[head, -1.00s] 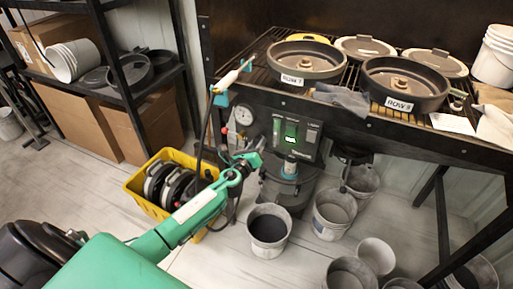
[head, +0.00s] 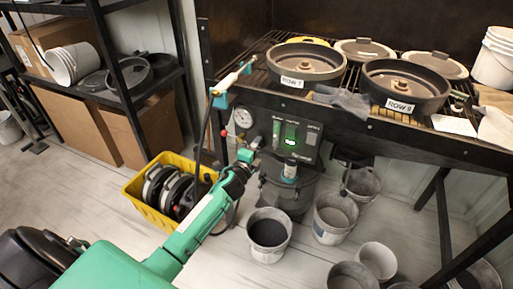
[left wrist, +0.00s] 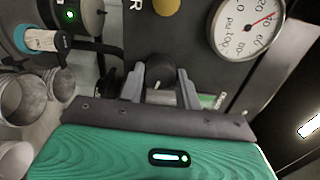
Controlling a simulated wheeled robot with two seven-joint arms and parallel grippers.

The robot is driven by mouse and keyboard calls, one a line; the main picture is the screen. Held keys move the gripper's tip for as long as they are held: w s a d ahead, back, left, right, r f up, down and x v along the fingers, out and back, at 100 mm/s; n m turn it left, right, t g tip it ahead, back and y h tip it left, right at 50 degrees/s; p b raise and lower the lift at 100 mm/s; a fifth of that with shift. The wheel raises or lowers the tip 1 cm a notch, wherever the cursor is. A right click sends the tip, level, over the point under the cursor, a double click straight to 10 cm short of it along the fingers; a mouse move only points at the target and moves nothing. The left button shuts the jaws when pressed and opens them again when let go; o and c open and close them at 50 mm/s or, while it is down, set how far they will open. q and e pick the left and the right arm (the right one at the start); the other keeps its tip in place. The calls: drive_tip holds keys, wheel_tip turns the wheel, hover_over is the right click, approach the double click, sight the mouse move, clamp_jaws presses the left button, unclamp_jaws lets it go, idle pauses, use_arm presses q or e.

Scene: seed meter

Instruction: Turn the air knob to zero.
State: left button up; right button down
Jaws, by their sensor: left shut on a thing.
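The air knob (left wrist: 158,73) is a dark round knob on the black panel, seen in the left wrist view between my two grey fingers. My left gripper (left wrist: 160,84) is shut on it. In the head view the left gripper (head: 254,146) reaches the lower left of the control panel, just below the gauge, and the knob is hard to make out there. The round white pressure gauge (left wrist: 246,24), marked psi, has a red needle pointing off zero among the higher numbers. It also shows in the head view (head: 243,117). My right gripper is not in view.
The panel has a green-lit switch (head: 291,138) beside the gripper. Grey buckets (head: 268,232) stand on the floor. The grill-topped bench (head: 340,108) with round pans overhangs the panel.

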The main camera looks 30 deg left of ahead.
use_arm(q)
drive_tip(key=n+p, duration=0.6)
drive_tip(key=n, duration=1.4)
drive_tip(key=shift+a+n+p, duration=0.1)
drive_tip(key=shift+n+p, duration=0.2)
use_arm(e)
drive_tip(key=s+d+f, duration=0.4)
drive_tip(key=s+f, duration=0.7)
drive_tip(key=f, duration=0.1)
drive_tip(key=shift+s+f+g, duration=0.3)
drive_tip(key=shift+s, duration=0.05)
use_arm(q)
drive_tip(key=o, duration=1)
drive_tip(key=shift+s, duration=0.15)
